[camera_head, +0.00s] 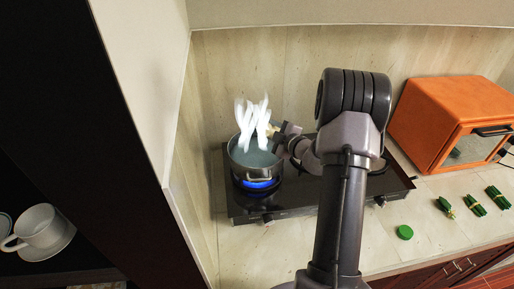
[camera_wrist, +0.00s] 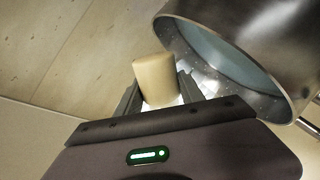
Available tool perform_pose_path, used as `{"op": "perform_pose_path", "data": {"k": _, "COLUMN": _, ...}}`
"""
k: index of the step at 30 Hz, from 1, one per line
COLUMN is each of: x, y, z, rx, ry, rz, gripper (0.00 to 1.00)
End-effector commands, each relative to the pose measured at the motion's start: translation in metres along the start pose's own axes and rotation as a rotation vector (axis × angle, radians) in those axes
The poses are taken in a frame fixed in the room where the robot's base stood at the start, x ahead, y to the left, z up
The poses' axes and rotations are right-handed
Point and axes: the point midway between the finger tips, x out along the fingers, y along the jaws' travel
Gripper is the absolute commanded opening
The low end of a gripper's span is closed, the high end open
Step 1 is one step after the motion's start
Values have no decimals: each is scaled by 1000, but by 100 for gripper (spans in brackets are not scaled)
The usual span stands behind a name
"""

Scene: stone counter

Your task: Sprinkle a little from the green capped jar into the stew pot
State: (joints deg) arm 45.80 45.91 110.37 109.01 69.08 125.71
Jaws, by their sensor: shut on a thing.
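My gripper (camera_wrist: 160,98) is shut on a beige, round-sided jar (camera_wrist: 155,76), with a finger on either side. No green cap shows on the visible part of this jar. The stew pot (camera_head: 255,173) is a metal pot with grey-blue liquid, standing on the left of the cooktop over a blue flame. White steam rises from it. In the wrist view the pot (camera_wrist: 270,40) is tilted in the picture at the upper right, close beside the jar. In the head view my gripper (camera_head: 275,131) is at the pot's far right rim. A green round cap (camera_head: 405,232) lies on the counter.
The black cooktop (camera_head: 240,208) carries the pot. An orange oven (camera_head: 455,115) stands at the right. Several green bundles (camera_head: 475,204) lie on the counter in front of it. A white cup (camera_head: 38,226) on a saucer sits on a shelf at the far left.

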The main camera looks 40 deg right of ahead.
Motion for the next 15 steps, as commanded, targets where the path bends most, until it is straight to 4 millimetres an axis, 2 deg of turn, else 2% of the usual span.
{"op": "perform_pose_path", "data": {"k": 15, "x": 0, "y": 1, "z": 0, "rx": -30, "ry": -9, "rz": 1, "gripper": 0}}
